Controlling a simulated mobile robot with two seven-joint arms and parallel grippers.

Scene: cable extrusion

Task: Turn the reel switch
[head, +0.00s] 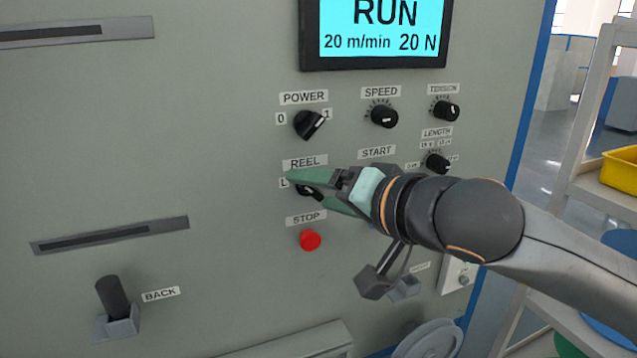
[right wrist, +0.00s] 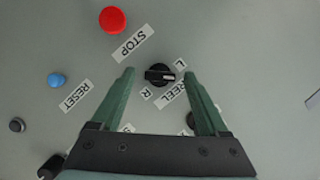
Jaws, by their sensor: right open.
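The reel switch (right wrist: 159,74) is a round black knob with a white pointer mark, set between the L and R labels. In the right wrist view it sits between the tips of my open right gripper (right wrist: 158,78), with a gap on both sides. In the head view the reel switch (head: 308,191) is partly hidden by the green fingers of my right gripper (head: 308,191), which comes in from the right. Whether the fingers touch the knob I cannot tell. My left gripper is not in view.
The red stop button (head: 310,240) is just below the gripper. The power switch (head: 309,124), speed knob (head: 381,115), tension knob (head: 446,110) and length knob (head: 438,163) are nearby. A screen (head: 375,30) reads RUN. A black lever (head: 113,297) marked BACK stands lower left.

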